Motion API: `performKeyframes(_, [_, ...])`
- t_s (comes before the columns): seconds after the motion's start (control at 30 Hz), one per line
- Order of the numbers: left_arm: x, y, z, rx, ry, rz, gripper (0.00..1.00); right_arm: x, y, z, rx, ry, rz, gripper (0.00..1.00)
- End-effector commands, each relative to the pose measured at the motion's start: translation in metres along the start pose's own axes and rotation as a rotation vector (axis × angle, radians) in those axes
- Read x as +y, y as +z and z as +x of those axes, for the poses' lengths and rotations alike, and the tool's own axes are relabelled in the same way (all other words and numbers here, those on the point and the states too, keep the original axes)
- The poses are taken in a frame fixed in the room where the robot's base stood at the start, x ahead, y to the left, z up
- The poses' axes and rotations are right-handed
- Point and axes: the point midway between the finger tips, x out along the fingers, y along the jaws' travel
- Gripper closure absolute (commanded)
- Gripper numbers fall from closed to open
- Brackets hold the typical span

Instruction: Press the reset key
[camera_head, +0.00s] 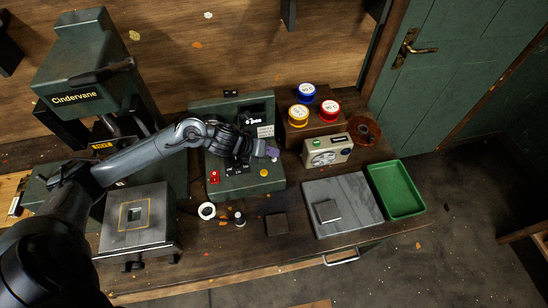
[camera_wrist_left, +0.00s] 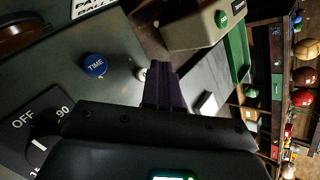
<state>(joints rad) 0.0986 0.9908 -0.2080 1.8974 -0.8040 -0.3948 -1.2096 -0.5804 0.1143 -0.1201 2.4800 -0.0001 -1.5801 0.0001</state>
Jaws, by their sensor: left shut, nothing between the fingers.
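The dark green control box (camera_head: 203,109) stands on the bench with a sloped panel. It carries a red switch (camera_head: 214,177), a yellow button (camera_head: 264,172) and dark dials. I cannot read a label that marks the reset key. My left gripper (camera_head: 272,152) is shut and empty over the panel's right part. In the left wrist view its fingertips (camera_wrist_left: 160,68) are close beside a small pale knob or key (camera_wrist_left: 141,74); I cannot tell whether they touch. A blue TIME button (camera_wrist_left: 95,65) lies left of them. My right gripper is out of view.
A beige device (camera_head: 328,152) with a green button stands right of the box. Behind it are blue, yellow and red round-topped items (camera_head: 329,109). A grey mat (camera_head: 355,193) and green tray (camera_head: 395,166) lie right. The Cindervane press (camera_head: 78,65) stands left.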

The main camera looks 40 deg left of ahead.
Motion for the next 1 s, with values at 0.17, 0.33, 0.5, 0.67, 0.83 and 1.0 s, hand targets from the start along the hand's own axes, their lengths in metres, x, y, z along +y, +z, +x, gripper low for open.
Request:
performKeyframes(0.17, [-0.002, 0.003, -0.003, -0.001, 0.0, 0.001, 1.0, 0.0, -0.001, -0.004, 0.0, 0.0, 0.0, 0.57])
performKeyframes(0.33, [-0.009, 0.01, -0.013, -0.001, 0.0, 0.002, 1.0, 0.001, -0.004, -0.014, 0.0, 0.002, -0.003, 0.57])
performKeyframes(0.5, [-0.018, 0.018, -0.025, -0.001, 0.001, 0.001, 1.0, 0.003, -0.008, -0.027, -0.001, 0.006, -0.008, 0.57])
performKeyframes(0.67, [-0.024, 0.024, -0.033, 0.0, 0.001, 0.001, 1.0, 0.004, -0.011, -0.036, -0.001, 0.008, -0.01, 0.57])
performKeyframes(0.83, [-0.025, 0.026, -0.035, 0.0, 0.001, 0.0, 1.0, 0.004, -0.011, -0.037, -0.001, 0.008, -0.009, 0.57])
performKeyframes(1.0, [-0.025, 0.025, -0.035, 0.0, 0.0, 0.0, 1.0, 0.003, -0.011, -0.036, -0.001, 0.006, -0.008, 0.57])
